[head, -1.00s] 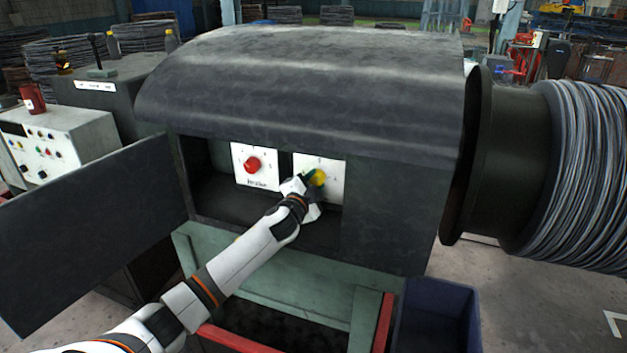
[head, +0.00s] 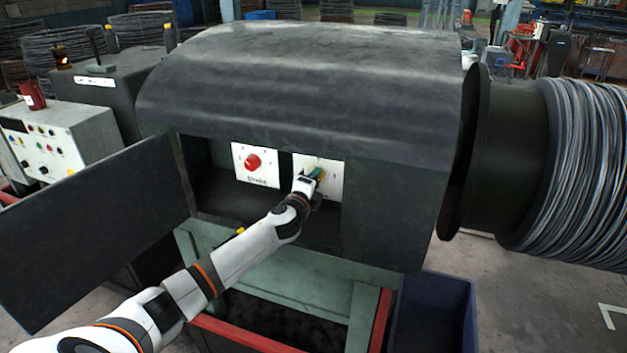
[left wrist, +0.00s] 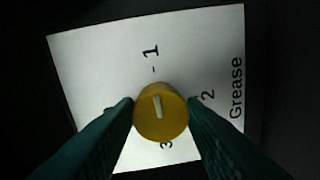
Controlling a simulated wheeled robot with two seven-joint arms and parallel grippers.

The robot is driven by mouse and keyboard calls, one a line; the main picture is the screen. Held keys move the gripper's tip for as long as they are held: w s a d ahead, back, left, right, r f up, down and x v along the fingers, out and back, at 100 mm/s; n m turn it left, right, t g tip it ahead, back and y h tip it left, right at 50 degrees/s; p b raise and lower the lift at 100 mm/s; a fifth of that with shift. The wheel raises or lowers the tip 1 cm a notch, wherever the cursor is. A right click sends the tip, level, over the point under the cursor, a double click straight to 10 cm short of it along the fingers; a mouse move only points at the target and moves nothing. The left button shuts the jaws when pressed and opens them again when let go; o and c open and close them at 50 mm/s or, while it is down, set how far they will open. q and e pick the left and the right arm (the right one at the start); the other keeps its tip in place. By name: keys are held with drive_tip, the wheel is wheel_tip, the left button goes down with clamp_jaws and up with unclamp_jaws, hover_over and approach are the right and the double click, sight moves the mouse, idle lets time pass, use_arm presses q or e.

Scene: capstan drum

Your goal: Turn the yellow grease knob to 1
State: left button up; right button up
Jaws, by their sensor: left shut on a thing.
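The yellow grease knob (left wrist: 160,112) sits on a white plate (left wrist: 100,60) marked 1, 2, 3 and "Grease" in the left wrist view. Its pale pointer line is aimed up the picture, roughly at the dash beside the 1. My left gripper (left wrist: 161,110) is shut on the knob, one green finger on each side. In the head view my left gripper (head: 315,174) reaches into the open housing and mostly hides the knob; the grease plate (head: 334,182) shows around it. My right gripper is not in view.
A red knob (head: 253,162) on its own white plate (head: 264,178) is left of the grease plate. The dark housing (head: 300,90) overhangs both, and its open door (head: 95,235) stands at the left. A blue bin (head: 435,310) is below right.

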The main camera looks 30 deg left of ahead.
use_arm(q)
drive_tip(key=shift+f, duration=0.1)
idle(0.3)
drive_tip(key=o, duration=1)
drive_tip(key=shift+s, duration=0.15)
drive_tip(key=b+v, duration=0.2)
drive_tip(key=v, duration=0.9)
drive_tip(key=shift+s, duration=0.35)
drive_tip(key=shift+d, duration=0.2)
